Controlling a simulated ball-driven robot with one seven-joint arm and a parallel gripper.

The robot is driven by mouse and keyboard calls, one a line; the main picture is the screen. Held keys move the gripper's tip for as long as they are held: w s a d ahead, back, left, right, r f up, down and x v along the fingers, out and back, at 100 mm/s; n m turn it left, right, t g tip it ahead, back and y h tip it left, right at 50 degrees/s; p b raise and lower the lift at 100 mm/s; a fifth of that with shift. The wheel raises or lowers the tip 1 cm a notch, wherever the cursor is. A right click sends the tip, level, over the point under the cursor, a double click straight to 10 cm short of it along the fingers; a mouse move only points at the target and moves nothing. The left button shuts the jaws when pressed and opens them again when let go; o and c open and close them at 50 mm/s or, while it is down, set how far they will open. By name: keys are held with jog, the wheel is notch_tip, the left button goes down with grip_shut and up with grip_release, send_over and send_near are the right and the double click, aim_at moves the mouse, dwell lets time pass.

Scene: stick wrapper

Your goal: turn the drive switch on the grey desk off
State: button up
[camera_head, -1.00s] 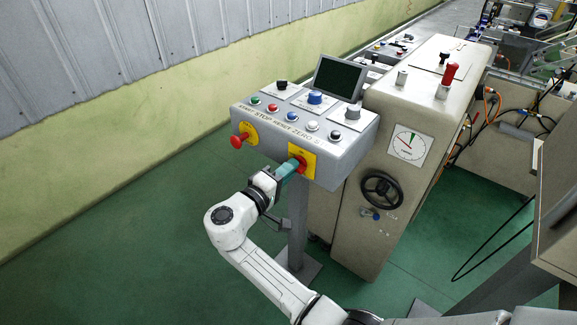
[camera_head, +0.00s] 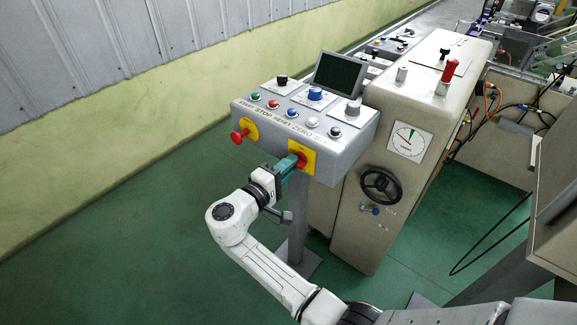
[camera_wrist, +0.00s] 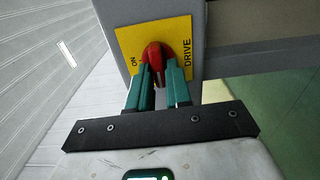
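The drive switch is a red knob (camera_wrist: 154,52) on a yellow plate (camera_wrist: 182,32) marked ON and DRIVE. In the head view the yellow plate (camera_head: 309,158) is on the front face of the grey desk (camera_head: 336,165), at its right end. My gripper (camera_wrist: 160,76) reaches the knob with one teal finger on each side of it. The fingers look closed on the knob's grip and hide part of it. In the head view my gripper (camera_head: 292,164) meets the plate from the front left and covers part of the switch.
A red mushroom button (camera_head: 238,136) juts out at the desk's left. Coloured buttons, knobs and a dark screen (camera_head: 340,74) are on top. A beige machine with a black handwheel (camera_head: 381,185) stands close on the right. The green floor (camera_head: 130,215) at left is clear.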

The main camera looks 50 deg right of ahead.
jog(key=o, duration=0.3)
jog(key=shift+o, duration=0.2)
jog(key=a+b, duration=0.2)
jog(key=a, duration=0.8)
jog(key=shift+s+a, duration=0.2)
jog(key=shift+a, duration=0.2)
